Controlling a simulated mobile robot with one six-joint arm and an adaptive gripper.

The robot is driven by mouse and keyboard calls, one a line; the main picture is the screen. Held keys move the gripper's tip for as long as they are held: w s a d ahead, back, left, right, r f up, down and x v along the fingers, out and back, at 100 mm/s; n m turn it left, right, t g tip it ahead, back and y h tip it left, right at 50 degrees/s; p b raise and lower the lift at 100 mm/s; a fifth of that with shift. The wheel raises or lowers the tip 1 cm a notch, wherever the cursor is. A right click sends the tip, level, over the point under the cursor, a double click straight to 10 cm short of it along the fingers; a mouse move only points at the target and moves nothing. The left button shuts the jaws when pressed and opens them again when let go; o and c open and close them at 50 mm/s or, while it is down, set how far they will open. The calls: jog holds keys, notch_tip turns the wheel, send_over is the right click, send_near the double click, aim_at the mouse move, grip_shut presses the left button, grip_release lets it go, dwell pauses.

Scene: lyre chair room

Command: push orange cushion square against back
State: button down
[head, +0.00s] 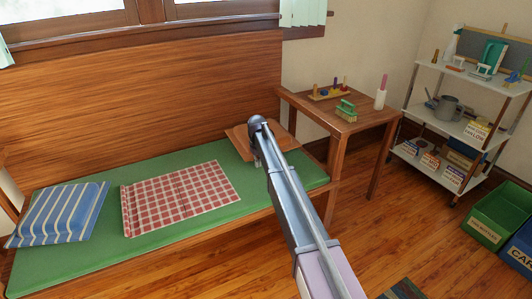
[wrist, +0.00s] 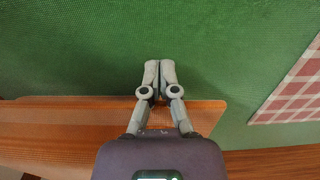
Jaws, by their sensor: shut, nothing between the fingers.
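The orange cushion (head: 238,141) is a flat orange-brown slab with a wood-like grain, at the right end of the green bench seat (head: 105,247), near the wooden back (head: 150,85). My arm hides part of it in the head view. In the wrist view the cushion (wrist: 65,118) runs along the lower left, its rounded corner beside my fingers. My gripper (wrist: 160,64) is shut and empty, its tips over green seat just in front of the cushion. In the head view my gripper (head: 257,163) is small and partly hidden. I cannot tell whether it touches the cushion.
A small table (head: 365,122) with toys stands at the bench's right end. A shelf cart (head: 460,128) and bins (head: 498,214) stand further right.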

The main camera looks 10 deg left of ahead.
jog(key=shift+w+a, duration=0.65)
jog(key=shift+w, duration=0.3)
jog(key=shift+s, duration=0.1)
jog(key=shift+s+d, duration=0.1)
jog(key=shift+s+d, duration=0.8)
jog(key=shift+s, duration=0.3)
jog(key=shift+r, duration=0.1)
notch_tip(320, 180, up, 12)
jog(key=p, duration=1.2)
